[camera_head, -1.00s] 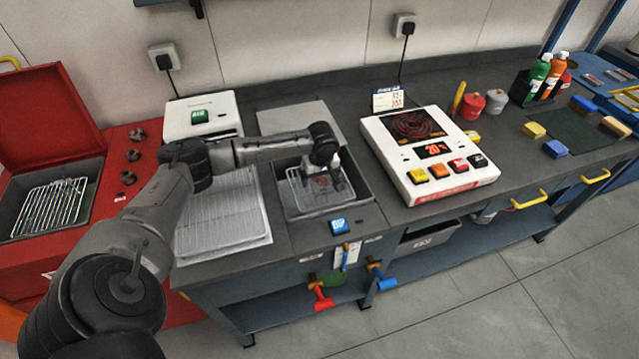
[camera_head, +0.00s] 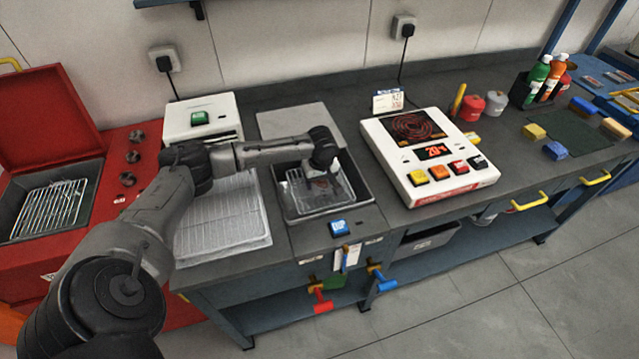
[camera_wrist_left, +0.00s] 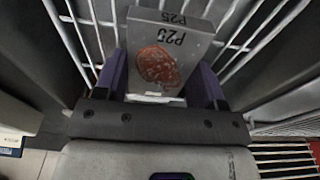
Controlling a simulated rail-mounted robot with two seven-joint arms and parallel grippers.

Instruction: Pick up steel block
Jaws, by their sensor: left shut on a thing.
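The steel block (camera_wrist_left: 180,35) is grey, marked "P25", with a reddish-brown patch on its face. In the left wrist view it stands between the two fingers of my left gripper (camera_wrist_left: 161,84), which is shut on it. In the head view my left gripper (camera_head: 320,174) is down over the sunken basin with a wire rack, and the block is mostly hidden there, with only a brownish spot showing. I cannot tell whether the block still touches the rack. My right gripper is not in view.
The basin (camera_head: 366,200) has raised walls close around the gripper. A white hot plate unit (camera_head: 455,188) stands to its right, a wire-grid tray (camera_head: 225,225) to its left, and a white box (camera_head: 203,113) behind left. A red cabinet (camera_head: 100,160) is at far left.

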